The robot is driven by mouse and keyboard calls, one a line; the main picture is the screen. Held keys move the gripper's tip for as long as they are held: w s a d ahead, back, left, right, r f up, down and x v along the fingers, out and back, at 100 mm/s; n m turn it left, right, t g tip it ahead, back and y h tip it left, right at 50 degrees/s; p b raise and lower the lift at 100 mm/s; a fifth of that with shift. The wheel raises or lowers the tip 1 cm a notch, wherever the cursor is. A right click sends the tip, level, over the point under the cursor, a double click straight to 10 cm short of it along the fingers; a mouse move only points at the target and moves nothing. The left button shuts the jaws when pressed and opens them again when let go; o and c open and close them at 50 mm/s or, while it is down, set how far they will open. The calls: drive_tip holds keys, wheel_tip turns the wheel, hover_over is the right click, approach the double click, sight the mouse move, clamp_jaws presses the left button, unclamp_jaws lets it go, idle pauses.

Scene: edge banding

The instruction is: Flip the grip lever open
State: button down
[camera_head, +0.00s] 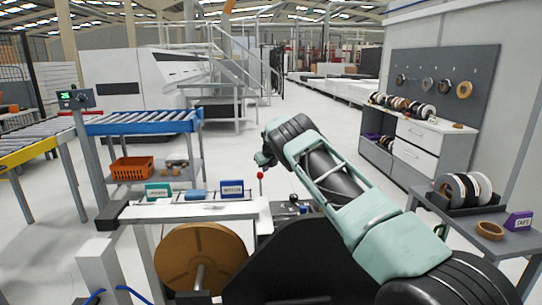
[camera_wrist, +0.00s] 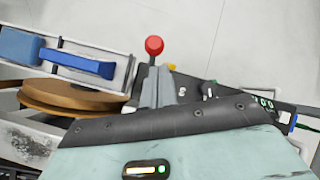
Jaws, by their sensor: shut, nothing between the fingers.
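The grip lever has a red ball knob (camera_head: 260,175) on a thin stem, standing upright on the edge banding machine in the head view. In the wrist view the red knob (camera_wrist: 154,45) shows just beyond the tips of my gripper (camera_wrist: 159,72). The grey fingers are shut and empty. The lower part of the lever is hidden by the fingers, and I cannot tell whether they touch it. In the head view the end of my arm is above and close to the knob; the fingers cannot be made out there.
A wooden-coloured band reel (camera_head: 201,256) sits below the machine's white top (camera_head: 190,211). Blue and green boxes stand behind that top, including a blue one (camera_head: 232,188). An orange crate (camera_head: 132,168) is at the left. A side table (camera_head: 515,244) with rolls is at the right.

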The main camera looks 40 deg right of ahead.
drive_tip(key=b+v, duration=0.2)
drive_tip(key=v, duration=1.3)
drive_tip(key=shift+b, duration=0.3)
